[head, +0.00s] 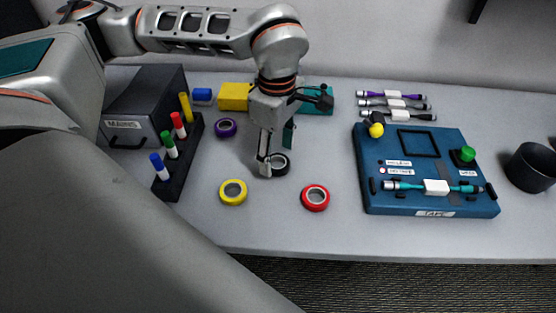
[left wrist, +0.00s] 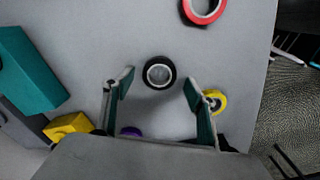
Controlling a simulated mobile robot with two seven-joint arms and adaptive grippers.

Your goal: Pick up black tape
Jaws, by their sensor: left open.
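The black tape (head: 280,164) is a small roll lying flat on the grey table, partly covered by my left gripper in the head view. My left gripper (head: 275,165) points down right at the tape. In the left wrist view the black tape (left wrist: 159,73) lies ahead of and between the two spread fingers of my left gripper (left wrist: 158,82), and neither finger appears to touch it. The gripper is open and empty. My right gripper is in neither view.
Yellow tape (head: 233,192), red tape (head: 315,198) and purple tape (head: 226,128) lie around the black one. A marker rack (head: 171,190) stands at left. A blue board (head: 440,207) with a cable and a black cup (head: 531,168) are at right.

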